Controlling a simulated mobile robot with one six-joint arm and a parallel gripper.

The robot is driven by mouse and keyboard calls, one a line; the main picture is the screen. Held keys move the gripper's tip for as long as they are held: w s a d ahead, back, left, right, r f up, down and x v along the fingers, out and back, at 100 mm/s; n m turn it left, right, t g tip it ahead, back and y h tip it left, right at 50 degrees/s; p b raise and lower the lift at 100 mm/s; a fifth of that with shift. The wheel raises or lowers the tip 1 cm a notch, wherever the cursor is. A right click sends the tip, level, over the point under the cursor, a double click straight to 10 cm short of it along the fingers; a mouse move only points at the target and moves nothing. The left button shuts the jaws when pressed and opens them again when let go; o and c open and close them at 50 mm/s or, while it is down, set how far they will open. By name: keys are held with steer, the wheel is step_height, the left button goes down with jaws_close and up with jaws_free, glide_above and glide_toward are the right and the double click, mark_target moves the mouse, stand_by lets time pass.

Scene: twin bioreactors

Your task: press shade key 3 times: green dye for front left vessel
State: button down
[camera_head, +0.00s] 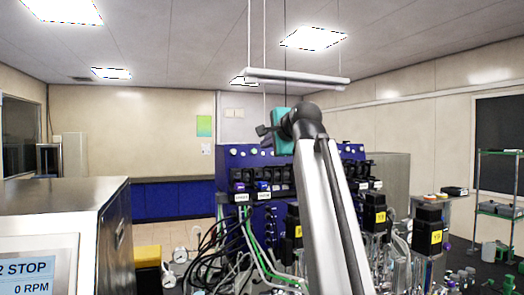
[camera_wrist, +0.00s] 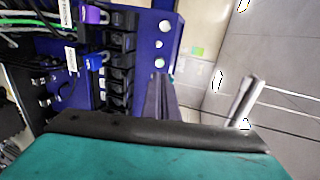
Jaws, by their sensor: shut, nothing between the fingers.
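A blue control cabinet (camera_head: 232,160) stands behind my arm in the head view, with small round light-coloured buttons (camera_head: 254,152) along its top. In the wrist view the blue panel (camera_wrist: 146,50) appears turned sideways, with a column of round buttons (camera_wrist: 160,44). I cannot tell which is the shade key. Dark pump heads with purple (camera_wrist: 94,15) and blue (camera_wrist: 94,62) parts sit beside the buttons. My gripper (camera_head: 262,131) is raised near the panel's top edge; its narrow fingers (camera_wrist: 158,97) are shut and empty. Contact with a button cannot be told. The front left vessel cannot be picked out.
A metal-cased unit with a screen (camera_head: 38,275) fills the lower left. Black and green tubes (camera_head: 250,240) hang from the cabinet. Black blocks with yellow labels (camera_head: 432,237) stand over glassware at right. A hanging bar (camera_head: 297,78) is above my gripper. A shelf rack (camera_head: 498,208) stands far right.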

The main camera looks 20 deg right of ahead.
steer(key=shift+p+v, duration=2.05)
steer(key=shift+v, duration=0.35)
steer(key=shift+w, duration=0.15)
steer(key=b, duration=0.2)
glide_toward(255, 151)
steer(key=shift+x, duration=2.2)
steer(key=shift+x, duration=1.4)
steer(key=shift+r, duration=0.1)
steer(key=shift+v, duration=1.45)
steer(key=shift+w, duration=0.15)
